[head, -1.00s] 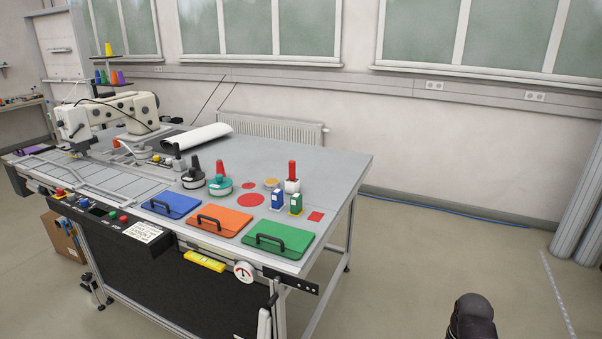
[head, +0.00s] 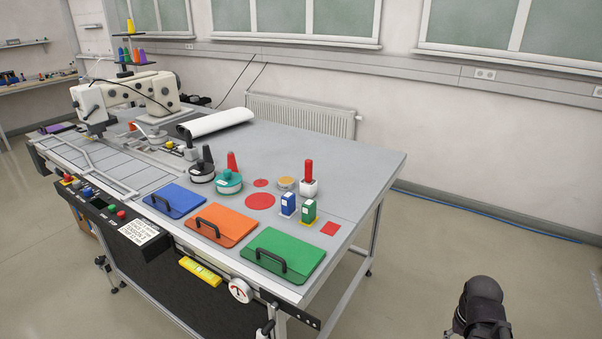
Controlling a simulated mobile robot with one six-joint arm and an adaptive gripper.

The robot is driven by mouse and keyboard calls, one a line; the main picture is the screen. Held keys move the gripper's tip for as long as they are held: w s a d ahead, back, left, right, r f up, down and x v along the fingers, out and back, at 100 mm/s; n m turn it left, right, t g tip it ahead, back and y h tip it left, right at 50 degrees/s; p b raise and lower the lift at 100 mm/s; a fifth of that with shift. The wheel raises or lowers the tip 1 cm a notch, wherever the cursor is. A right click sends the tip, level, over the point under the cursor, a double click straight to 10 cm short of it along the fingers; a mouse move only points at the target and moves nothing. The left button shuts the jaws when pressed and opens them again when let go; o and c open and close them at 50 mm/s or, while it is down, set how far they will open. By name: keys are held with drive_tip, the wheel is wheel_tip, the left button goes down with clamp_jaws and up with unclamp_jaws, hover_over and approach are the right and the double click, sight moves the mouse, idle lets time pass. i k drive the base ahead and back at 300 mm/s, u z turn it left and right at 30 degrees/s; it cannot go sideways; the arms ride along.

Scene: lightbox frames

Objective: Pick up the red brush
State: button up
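Two red-handled things stand on the grey table (head: 345,155) in the head view. One has an upright red handle on a white base (head: 309,180). The other has a red cone-like handle on a round teal base (head: 229,178). I cannot tell for sure which of them is the red brush, and no bristles can be made out. My gripper (head: 482,295) seems to be the dark shape at the bottom right, well off the table. Its fingers cannot be made out, and nothing can be seen held in it.
A similar black-handled thing (head: 204,168), a tan disc (head: 286,183), and blue (head: 289,205) and green (head: 308,211) boxes stand close by. Blue (head: 175,201), orange (head: 228,230) and green (head: 293,261) handled plates line the front.

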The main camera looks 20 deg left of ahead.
sight(309, 163)
drive_tip(key=u, duration=0.45)
drive_tip(key=i, duration=0.75)
drive_tip(key=u, duration=0.35)
